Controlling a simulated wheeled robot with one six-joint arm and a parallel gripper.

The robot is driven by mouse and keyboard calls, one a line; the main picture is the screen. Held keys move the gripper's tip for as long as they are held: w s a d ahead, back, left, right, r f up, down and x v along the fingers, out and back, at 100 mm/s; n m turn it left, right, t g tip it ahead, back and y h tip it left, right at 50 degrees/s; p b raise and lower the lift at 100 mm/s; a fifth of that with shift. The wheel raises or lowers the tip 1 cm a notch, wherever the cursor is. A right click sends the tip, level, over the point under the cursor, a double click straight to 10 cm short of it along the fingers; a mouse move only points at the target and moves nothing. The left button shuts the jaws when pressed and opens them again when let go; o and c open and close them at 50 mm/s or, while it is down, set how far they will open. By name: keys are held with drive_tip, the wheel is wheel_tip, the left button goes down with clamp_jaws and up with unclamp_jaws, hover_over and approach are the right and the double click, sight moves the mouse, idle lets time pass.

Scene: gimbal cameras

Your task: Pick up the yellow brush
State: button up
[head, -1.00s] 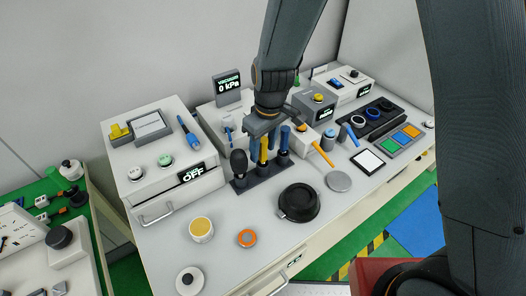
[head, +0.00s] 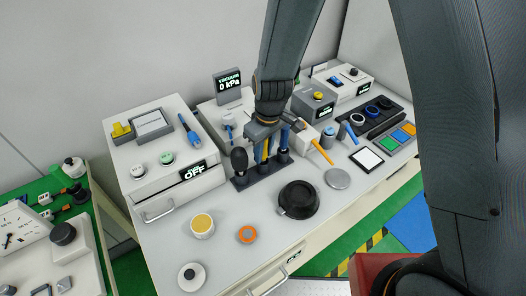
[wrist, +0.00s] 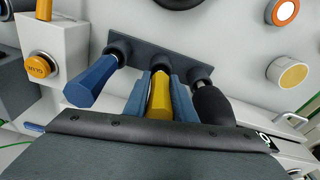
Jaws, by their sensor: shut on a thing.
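The yellow brush (head: 265,150) stands upright in a dark holder (head: 241,182), between a black-topped tool (head: 239,160) and a blue-handled tool (head: 284,140). My gripper (head: 263,143) is over the holder and shut on the yellow brush's handle. In the wrist view, the yellow handle (wrist: 159,97) is between my two blue-grey fingers (wrist: 160,92). The brush's lower end is hidden by the holder (wrist: 185,62). The blue-handled tool (wrist: 93,82) and the black-topped tool (wrist: 212,105) stand close on either side of the fingers.
A black round dish (head: 299,198) lies in front of the holder. A white box with an OFF display (head: 193,172) stands to the left. An orange-handled tool (head: 321,151) is close on the right. The front bench surface has free room.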

drive_tip(key=shift+r, duration=0.1)
wheel_tip(320, 180, up, 9)
drive_tip(key=b, duration=0.2)
drive_tip(key=shift+b, duration=0.3)
drive_tip(key=shift+r, duration=0.4)
idle(0.4)
